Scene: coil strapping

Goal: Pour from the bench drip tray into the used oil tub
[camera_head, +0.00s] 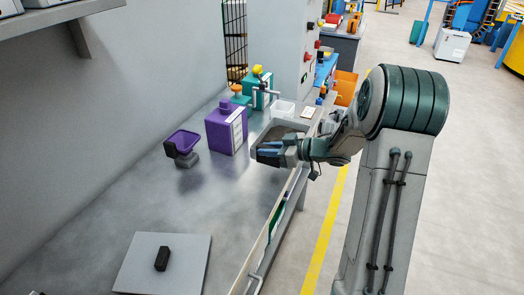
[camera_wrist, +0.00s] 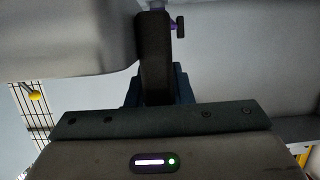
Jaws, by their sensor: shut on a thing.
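My gripper (camera_head: 268,152) is over the far right part of the bench, its fingers pointing left. It is shut on a dark upright bar (camera_wrist: 153,60), which looks like the handle of the bench drip tray. A grey, shallow tray shape with a brownish inside (camera_head: 272,136) shows just beyond the fingers, partly hidden by them. In the wrist view, a large pale grey surface (camera_wrist: 65,40) fills the upper left; I cannot tell if it is the tray. A small white open tub (camera_head: 283,108) stands behind; I cannot tell if it is the used oil tub. No liquid stream shows.
A purple jug with a white label (camera_head: 222,128) stands left of my gripper. A green can (camera_head: 262,92) stands behind. A grey plate (camera_head: 190,265) with a black block lies in front. The middle bench is clear.

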